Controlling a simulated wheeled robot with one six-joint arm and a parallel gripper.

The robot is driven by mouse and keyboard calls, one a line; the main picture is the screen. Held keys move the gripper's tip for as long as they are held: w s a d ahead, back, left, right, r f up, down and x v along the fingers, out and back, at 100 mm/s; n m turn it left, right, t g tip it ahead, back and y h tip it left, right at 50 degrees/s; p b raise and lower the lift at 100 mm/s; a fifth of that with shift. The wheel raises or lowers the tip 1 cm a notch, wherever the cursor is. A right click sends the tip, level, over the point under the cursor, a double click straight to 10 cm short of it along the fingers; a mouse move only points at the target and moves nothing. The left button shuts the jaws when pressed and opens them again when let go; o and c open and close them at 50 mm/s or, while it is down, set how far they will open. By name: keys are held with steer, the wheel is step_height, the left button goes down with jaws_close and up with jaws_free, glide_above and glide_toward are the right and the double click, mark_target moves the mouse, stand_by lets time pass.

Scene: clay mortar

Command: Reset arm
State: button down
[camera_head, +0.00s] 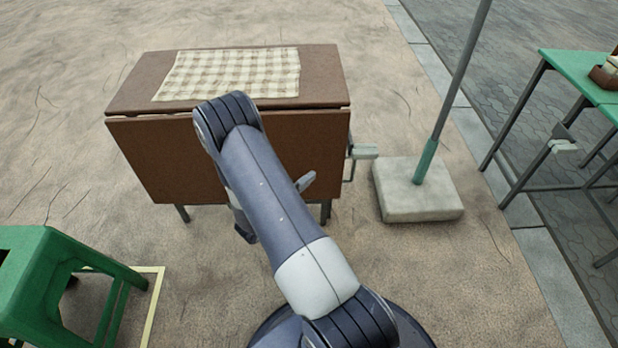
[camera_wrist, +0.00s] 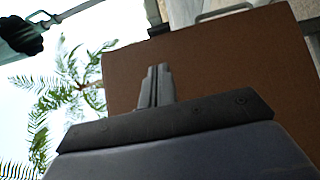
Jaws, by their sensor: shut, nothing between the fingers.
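My gripper (camera_wrist: 155,84) shows in the wrist view with its two dark fingers close together and nothing between them. Behind it in that view is a flat brown panel (camera_wrist: 235,70). I cannot tell how far the fingers are from the table.
A checked cloth (camera_head: 235,72) lies on the table top. A pole in a concrete base (camera_head: 425,203) stands to the right. A green stool (camera_head: 40,270) is at the lower left, and a green table (camera_head: 580,68) is at the right.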

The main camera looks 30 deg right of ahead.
steer(key=b, duration=0.2)
glide_toward(352, 152)
steer(key=w+d, duration=0.3)
steer(key=w, duration=0.1)
steer(key=s+d+p, duration=0.2)
steer(key=shift+s+d+f, duration=0.15)
steer(key=shift+d+f, duration=0.05)
steer(key=shift+d, duration=0.2)
steer(key=shift+f+p, duration=0.1)
steer(key=shift+p, duration=0.35)
steer(key=shift+w+a+f+b, duration=0.15)
steer(key=shift+w+f+b, duration=0.05)
steer(key=shift+b, duration=0.45)
